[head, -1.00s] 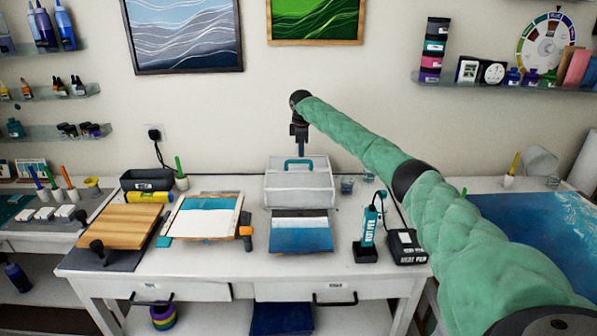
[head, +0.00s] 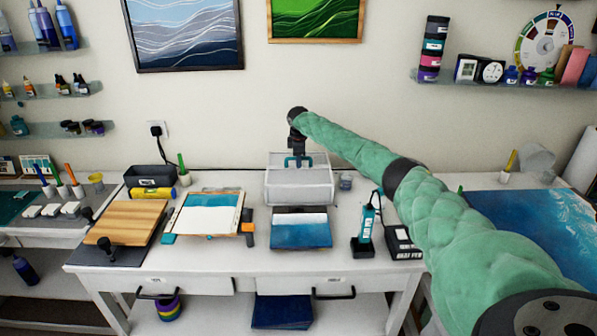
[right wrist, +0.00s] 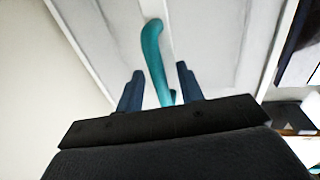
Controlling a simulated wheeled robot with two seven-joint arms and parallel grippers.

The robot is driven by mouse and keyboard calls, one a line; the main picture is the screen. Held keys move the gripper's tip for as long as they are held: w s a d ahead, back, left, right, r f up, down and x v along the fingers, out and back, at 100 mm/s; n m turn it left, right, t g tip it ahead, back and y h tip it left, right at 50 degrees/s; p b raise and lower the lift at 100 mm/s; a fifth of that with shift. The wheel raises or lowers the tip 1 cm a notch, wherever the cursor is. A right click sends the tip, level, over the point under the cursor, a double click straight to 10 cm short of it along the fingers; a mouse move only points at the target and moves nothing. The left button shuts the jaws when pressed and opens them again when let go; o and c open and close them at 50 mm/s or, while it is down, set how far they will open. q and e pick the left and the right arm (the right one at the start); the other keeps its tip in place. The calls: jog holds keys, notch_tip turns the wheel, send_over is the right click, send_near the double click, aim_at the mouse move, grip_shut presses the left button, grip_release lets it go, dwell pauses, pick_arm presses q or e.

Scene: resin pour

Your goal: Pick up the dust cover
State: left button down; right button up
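The dust cover (head: 299,187) is a pale, translucent box with a teal handle (head: 288,162) on top. It stands at the back middle of the white table, behind a blue panel. My right gripper (head: 298,156) is at the handle from above. In the right wrist view the two dark blue fingers (right wrist: 160,72) are spread, one on each side of the teal handle (right wrist: 154,52), with gaps visible. The pale top of the cover (right wrist: 205,45) lies beyond them. My right gripper hides part of the handle in the head view. My left gripper is not in view.
A blue and white panel (head: 301,232) lies just in front of the cover. A heat pen (head: 367,222) in its stand and its black box (head: 402,243) are at right. A framed panel (head: 208,214) and wooden board (head: 131,222) lie left. A small jar (head: 346,181) stands beside the cover.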

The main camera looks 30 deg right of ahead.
jog(key=shift+d+f, duration=0.1)
jog(key=shift+f, duration=0.2)
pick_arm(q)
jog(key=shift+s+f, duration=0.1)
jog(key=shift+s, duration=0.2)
pick_arm(e)
jog(key=shift+r, duration=0.1)
grip_shut()
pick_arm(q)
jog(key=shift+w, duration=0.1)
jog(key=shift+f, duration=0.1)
